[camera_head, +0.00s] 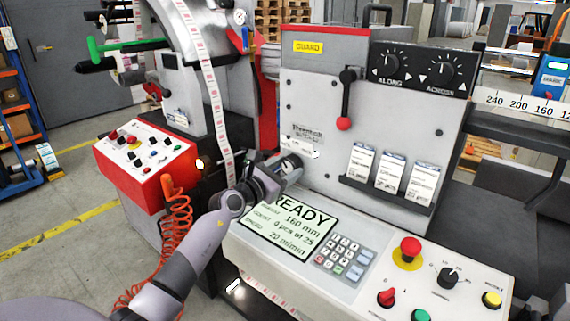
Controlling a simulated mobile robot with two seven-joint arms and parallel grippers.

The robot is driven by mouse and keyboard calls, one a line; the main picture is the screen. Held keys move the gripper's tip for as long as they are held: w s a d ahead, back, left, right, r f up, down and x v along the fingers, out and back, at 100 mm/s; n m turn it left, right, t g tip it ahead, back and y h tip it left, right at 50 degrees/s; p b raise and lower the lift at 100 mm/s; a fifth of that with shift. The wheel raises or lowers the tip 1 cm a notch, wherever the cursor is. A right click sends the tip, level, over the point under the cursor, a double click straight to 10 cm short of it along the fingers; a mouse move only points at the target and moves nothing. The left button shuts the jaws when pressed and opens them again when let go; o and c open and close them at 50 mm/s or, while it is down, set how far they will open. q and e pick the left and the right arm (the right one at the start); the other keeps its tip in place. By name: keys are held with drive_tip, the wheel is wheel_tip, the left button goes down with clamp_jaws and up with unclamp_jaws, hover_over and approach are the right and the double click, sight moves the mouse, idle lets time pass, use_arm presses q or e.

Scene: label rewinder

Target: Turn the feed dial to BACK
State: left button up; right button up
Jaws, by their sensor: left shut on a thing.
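My left gripper (289,166) reaches in from the lower left and is at the lower left of the machine's grey front panel (315,105). It is shut on what looks like the feed dial, which its fingers mostly hide. I cannot read the dial's pointer or its marks, so its setting does not show. My right gripper is not in view.
The display (290,225) below reads READY. The control desk carries a keypad (343,257), a red mushroom button (410,247) and a black rotary knob (449,277). A red-knobbed lever (345,123) hangs above right of my gripper. A label strip (215,110) runs down at the left.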

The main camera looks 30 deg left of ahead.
use_arm(q)
drive_tip(key=shift+f, duration=0.1)
idle(0.4)
drive_tip(key=o, duration=1)
drive_tip(key=shift+o, duration=0.2)
drive_tip(key=shift+s+a, duration=0.15)
drive_tip(key=shift+s, duration=1.65)
drive_tip(key=shift+s+a, duration=0.15)
drive_tip(key=shift+s, duration=1.65)
